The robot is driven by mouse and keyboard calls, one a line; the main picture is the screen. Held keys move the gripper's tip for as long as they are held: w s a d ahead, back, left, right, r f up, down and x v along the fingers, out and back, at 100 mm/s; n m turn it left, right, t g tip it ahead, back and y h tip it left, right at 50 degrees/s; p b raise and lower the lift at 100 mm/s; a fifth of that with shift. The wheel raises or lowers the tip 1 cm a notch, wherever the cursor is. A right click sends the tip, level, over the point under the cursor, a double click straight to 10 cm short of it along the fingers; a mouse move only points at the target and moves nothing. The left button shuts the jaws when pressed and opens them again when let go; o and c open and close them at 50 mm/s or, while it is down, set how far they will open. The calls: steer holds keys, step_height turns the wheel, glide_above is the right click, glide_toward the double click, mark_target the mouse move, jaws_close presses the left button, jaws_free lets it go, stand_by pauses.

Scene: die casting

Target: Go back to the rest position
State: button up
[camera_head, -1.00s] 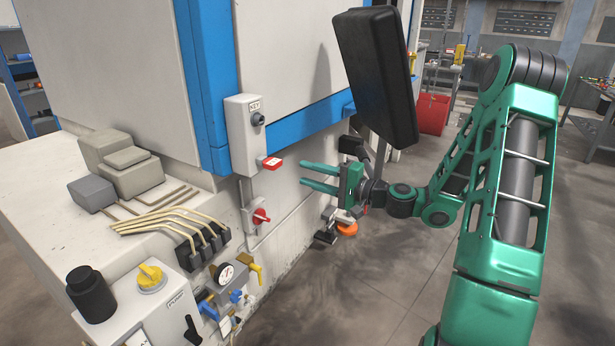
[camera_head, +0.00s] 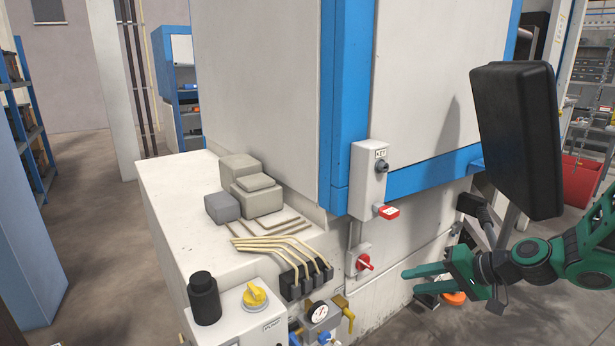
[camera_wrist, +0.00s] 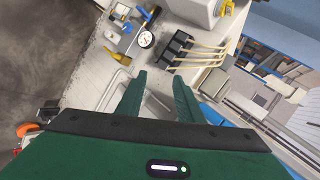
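My green gripper (camera_head: 428,280) is at the right of the head view, in front of the lower side of the white and blue machine (camera_head: 260,90). Its two fingers point left and stand apart with nothing between them. In the wrist view my gripper (camera_wrist: 158,85) also shows two separated green fingers with a clear gap. The red rotary switch (camera_head: 365,262) is left of the fingertips; I cannot tell the exact distance.
A black panel (camera_head: 515,140) hangs above my gripper. A pump box with a yellow knob (camera_head: 255,294), a gauge (camera_head: 318,311) and bent yellowish pipes (camera_head: 275,243) are at the machine's front. A blue shelf (camera_head: 22,130) stands far left. Open floor (camera_head: 100,225) lies between.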

steer(key=s+d+r+g+h, duration=0.2)
steer(key=s+d, duration=0.2)
steer(key=s, duration=0.6)
steer(key=s+d+r+m+g+h, duration=0.1)
steer(key=s+d+r+g+h, duration=0.1)
steer(key=s, duration=0.8)
steer(key=s+d+r+m+g+h, duration=0.1)
steer(key=s+d+r+g+h, duration=0.1)
steer(key=s+d, duration=0.5)
steer(key=s+g+h, duration=0.1)
steer(key=s+h, duration=0.1)
steer(key=s, duration=0.1)
steer(key=shift+s+r, duration=0.2)
steer(key=shift+s, duration=0.05)
steer(key=shift+d, duration=0.1)
steer(key=shift+w+f, duration=0.25)
steer(key=shift+w, duration=0.35)
